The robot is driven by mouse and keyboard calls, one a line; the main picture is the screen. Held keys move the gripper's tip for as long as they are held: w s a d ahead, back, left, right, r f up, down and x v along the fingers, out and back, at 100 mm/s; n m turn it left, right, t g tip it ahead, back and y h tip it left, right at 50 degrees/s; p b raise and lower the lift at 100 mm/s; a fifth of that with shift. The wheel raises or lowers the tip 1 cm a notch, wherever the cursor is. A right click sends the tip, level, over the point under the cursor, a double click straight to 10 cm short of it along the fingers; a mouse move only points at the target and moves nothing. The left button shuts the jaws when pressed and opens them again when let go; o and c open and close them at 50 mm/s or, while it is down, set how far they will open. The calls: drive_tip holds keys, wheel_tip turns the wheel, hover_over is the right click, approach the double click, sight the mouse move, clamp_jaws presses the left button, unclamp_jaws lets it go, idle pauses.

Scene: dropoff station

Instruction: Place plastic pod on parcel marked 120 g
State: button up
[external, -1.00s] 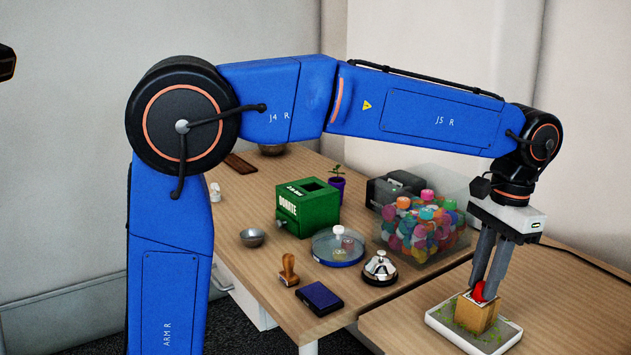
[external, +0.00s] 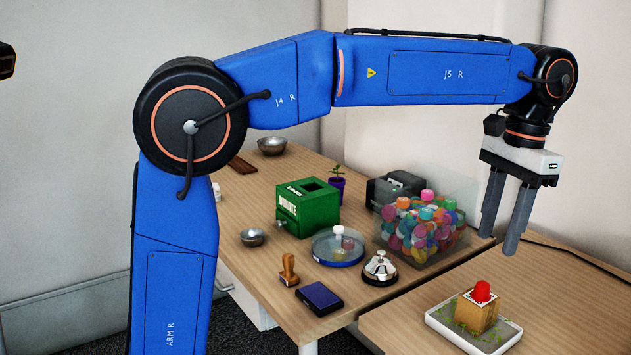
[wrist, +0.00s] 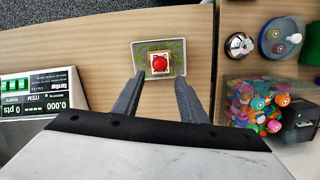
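A small red plastic pod (external: 481,291) stands on top of a brown cardboard parcel (external: 476,315). The parcel sits in a shallow white-rimmed tray (external: 437,325) on the right table. In the wrist view the red pod (wrist: 159,63) lies within the parcel's pale top label (wrist: 152,73). The parcel's marking is too small to read. My gripper (external: 498,243) is open and empty, raised above the tray and apart from the pod. In the wrist view its two fingers (wrist: 158,100) are spread wide.
A clear bin of colourful pods (external: 425,225), a bell (external: 380,268), a round clear-lidded dish (external: 338,248) and a green donation box (external: 308,207) stand on the left table. The wrist view shows a scale with a display (wrist: 38,92) at left.

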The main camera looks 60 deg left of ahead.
drive_tip(key=shift+w+r, duration=0.15)
drive_tip(key=shift+r, duration=1.3)
drive_tip(key=s+a+f+n+t, duration=0.1)
drive_tip(key=s+a+f+t, duration=0.15)
drive_tip(key=s+a, duration=0.45)
drive_tip(key=s+a+f+n+t, duration=0.1)
drive_tip(key=s+a+f, duration=0.35)
drive_tip(key=s, duration=0.55)
drive_tip(key=s+a+f+t, duration=0.1)
drive_tip(key=s+a+f, duration=0.2)
drive_tip(key=s+f, duration=0.4)
drive_tip(key=s+a+f+t, duration=0.1)
drive_tip(key=s+a+f, duration=0.2)
drive_tip(key=s+f, duration=0.4)
drive_tip(key=shift+s+a+f+n+t, duration=0.25)
drive_tip(key=shift+s+f+n+t, duration=0.05)
drive_tip(key=shift+s+n+t, duration=0.1)
